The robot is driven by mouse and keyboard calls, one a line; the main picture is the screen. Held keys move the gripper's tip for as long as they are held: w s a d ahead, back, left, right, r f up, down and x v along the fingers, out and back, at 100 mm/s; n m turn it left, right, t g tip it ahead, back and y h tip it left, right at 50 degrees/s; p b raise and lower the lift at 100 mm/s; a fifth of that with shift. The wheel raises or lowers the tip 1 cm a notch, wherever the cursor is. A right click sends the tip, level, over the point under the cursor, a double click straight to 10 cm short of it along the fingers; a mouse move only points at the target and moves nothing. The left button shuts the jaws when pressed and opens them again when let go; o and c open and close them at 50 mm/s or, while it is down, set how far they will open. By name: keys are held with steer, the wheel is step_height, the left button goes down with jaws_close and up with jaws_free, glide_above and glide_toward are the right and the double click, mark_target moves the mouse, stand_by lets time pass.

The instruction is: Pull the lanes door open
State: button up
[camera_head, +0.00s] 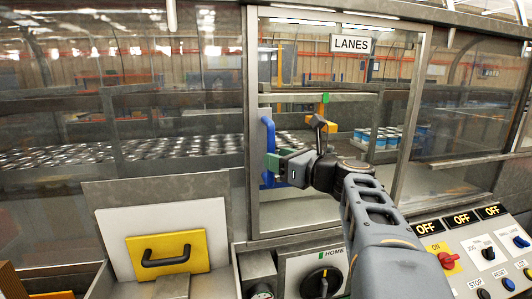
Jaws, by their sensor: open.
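The lanes door (333,215) is a framed clear panel with a "LANES" label (351,44) at its upper right. It looks closed in its frame. A blue vertical handle (268,135) is on the door's left side. My gripper (272,163), with green fingertips, is open at the lower part of the handle. The handle seems to be at or between the fingertips; whether they touch it I cannot tell. My grey arm comes up from the lower right and covers part of the door's lower right.
Below the door is a HOME panel with a black knob (322,283). A control panel (440,240) with OFF displays and knobs is at the lower right. A white board with a yellow plate and black handle (167,255) stands at the lower left. Cans fill the conveyor behind the glass.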

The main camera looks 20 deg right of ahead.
mark_target(266, 183)
steer(key=shift+x, duration=2.3)
jaws_close()
